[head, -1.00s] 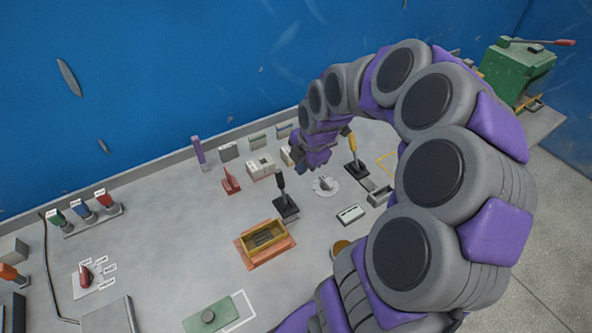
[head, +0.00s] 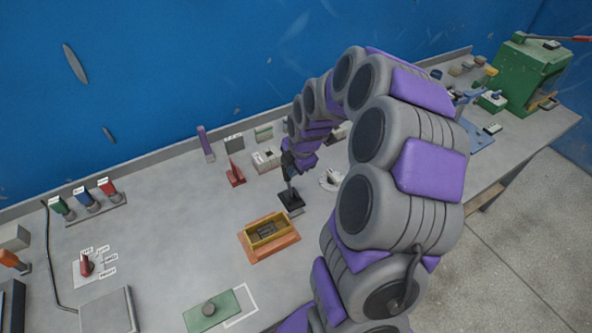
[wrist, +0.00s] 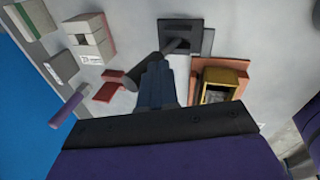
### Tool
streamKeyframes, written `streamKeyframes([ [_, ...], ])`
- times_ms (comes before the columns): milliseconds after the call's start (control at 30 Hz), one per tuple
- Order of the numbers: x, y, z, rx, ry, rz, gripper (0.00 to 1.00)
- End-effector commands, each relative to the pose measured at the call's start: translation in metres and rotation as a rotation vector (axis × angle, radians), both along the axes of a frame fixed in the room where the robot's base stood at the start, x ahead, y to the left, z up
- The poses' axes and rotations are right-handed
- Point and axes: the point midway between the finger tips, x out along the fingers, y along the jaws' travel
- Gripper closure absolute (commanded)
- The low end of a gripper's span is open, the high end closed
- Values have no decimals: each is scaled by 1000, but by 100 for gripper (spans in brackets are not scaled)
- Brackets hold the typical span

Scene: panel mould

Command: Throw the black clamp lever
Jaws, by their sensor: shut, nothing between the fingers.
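The black clamp lever (head: 290,193) stands upright on its black base on the bench, behind the ochre box. In the wrist view its dark grip (wrist: 140,75) reaches from the base (wrist: 181,34) to beside my fingers. My gripper (head: 288,162) is at the top of the lever, with its fingers (wrist: 156,82) shut and nothing between them. The fingers overlap part of the lever in the wrist view, and I cannot tell whether they touch it.
An ochre box (head: 285,227) on an orange plate (head: 254,248) lies just in front. A red clamp (head: 236,177) and pale blocks (head: 265,159) stand behind. A white round fitting (head: 329,181) is to the right, partly hidden by my arm. Open bench lies left.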

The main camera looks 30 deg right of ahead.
Motion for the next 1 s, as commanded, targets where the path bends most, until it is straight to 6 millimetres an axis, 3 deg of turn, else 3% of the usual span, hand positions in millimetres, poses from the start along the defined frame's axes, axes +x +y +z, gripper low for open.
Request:
streamKeyframes([
  [367,7,0,3,1,27,2,100],
  [1000,32,-2,-3,15,249,0,100],
])
